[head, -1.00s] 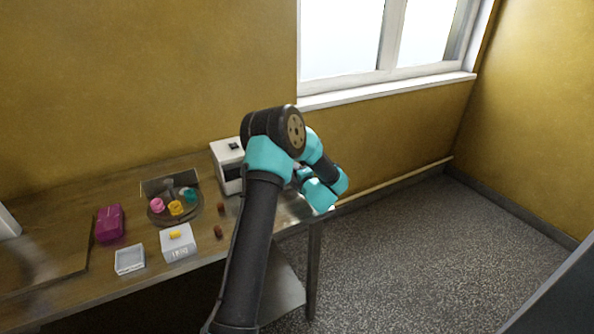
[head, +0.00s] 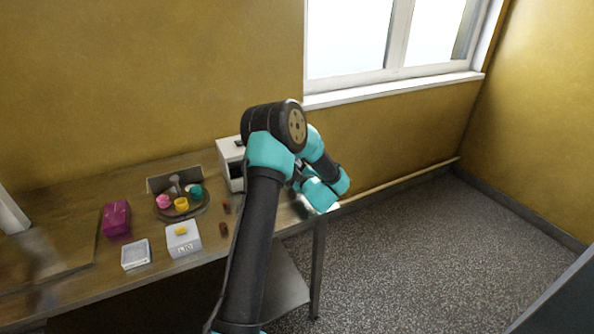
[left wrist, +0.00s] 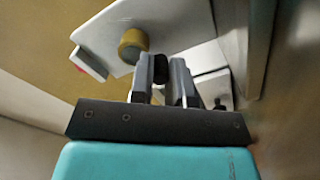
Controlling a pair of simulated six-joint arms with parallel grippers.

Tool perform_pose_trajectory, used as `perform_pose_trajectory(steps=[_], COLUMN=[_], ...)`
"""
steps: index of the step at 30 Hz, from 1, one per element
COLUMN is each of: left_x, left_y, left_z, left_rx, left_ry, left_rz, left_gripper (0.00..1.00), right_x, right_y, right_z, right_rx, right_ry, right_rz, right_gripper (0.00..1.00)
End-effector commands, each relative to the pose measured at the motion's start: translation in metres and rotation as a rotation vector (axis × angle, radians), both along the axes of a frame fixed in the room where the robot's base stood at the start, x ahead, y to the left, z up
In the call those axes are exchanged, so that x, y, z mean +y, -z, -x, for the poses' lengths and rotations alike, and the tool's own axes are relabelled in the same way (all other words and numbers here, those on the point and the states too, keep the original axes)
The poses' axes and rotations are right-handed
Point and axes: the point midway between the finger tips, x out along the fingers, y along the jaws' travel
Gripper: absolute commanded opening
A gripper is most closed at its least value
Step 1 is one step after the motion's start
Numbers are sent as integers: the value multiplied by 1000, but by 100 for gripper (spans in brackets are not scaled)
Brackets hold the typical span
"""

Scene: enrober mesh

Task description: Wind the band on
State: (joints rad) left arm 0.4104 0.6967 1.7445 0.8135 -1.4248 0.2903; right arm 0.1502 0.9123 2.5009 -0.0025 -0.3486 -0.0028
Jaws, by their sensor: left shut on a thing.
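A white machine (head: 228,155) stands at the back of the table, partly hidden behind my arm. In the left wrist view a white panel with a brass-coloured knob (left wrist: 133,45) is close to my fingers, probably part of this machine. My left gripper (left wrist: 165,68) is shut on a small dark piece (left wrist: 159,66) between its fingertips, beside the brass knob. I cannot tell whether that piece is a handle of the machine. In the head view the arm hides the fingers. I cannot make out the band. My right gripper is not in view.
A round tray (head: 186,214) holds pink, yellow and teal items. Nearby are a magenta box (head: 117,218), a white scale (head: 183,240) with a yellow piece, a pale shallow box (head: 136,254) and small brown pieces (head: 224,229). The floor to the right is clear.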

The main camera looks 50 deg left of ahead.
Motion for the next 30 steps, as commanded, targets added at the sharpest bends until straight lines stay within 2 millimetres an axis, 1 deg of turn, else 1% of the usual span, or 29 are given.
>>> perform_pose_trajectory(steps=[13, 14, 21, 30], left_x=[0, 0, 0, -2], left_y=[1, 1, 0, 0], left_z=[1, 1, 0, 1], left_rx=[14, 14, 13, 12], left_ry=[0, 0, 0, 1], left_rz=[-2, -2, -2, -3], left_gripper=[0, 20, 42, 42], right_x=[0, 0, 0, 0], right_y=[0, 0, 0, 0], right_z=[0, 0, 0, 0], right_rx=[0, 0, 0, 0], right_ry=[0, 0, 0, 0], right_rz=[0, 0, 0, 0], right_gripper=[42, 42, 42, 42])
